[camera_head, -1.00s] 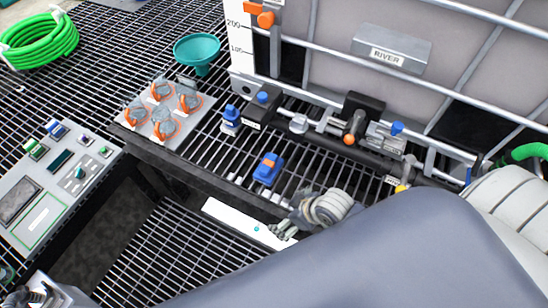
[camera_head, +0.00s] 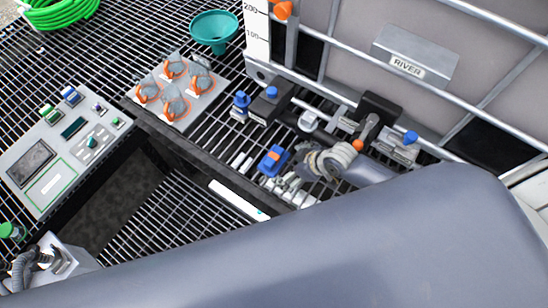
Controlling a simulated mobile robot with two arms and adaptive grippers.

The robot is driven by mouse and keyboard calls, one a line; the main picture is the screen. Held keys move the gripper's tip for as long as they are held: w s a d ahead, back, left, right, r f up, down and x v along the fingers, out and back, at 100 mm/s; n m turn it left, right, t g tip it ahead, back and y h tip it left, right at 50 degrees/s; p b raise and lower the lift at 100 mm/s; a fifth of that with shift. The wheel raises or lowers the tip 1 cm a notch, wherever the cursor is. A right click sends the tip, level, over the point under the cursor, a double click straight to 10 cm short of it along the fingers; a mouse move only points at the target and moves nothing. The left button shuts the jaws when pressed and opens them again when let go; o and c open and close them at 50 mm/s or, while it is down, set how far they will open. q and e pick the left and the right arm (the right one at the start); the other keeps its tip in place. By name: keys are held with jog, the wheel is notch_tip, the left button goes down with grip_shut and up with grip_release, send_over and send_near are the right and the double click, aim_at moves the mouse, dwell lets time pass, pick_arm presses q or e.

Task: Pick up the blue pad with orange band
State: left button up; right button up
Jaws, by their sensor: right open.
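The blue pad with an orange band (camera_head: 272,160) sits on the dark grating shelf in front of the pipe manifold. My right gripper (camera_head: 286,189) is open beside the pad, at its lower right, with its ringed wrist just to the right. The fingertips are close to the pad, but I cannot tell whether they touch it. The jaws hold nothing that I can see. A dark, jointed shape at the lower left edge may be part of my left gripper; its jaws cannot be made out.
The manifold's black valve (camera_head: 378,112) and a blue-capped block (camera_head: 270,104) stand behind the pad. A plate with orange-ringed clamps (camera_head: 172,87), a teal funnel (camera_head: 214,30) and a control panel (camera_head: 55,165) lie left. The tote's cage (camera_head: 345,60) rises behind.

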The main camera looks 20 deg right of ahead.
aim_at(278, 158)
jog(key=shift+w+a+r, duration=0.1)
jog(key=shift+w+a, duration=0.3)
jog(key=shift+w, duration=0.05)
jog(key=w+a, duration=0.1)
jog(key=w+a+p, duration=0.1)
jog(key=w, duration=0.1)
jog(key=shift+w+a+f, duration=0.3)
jog(key=shift+a+f, duration=0.05)
jog(key=shift+a, duration=0.05)
jog(key=shift+f, duration=0.25)
pick_arm(q)
jog(key=shift+w+d+r, duration=0.55)
jog(key=shift+d+r, duration=0.1)
jog(key=shift+r, duration=0.15)
pick_arm(e)
jog(key=c, duration=1)
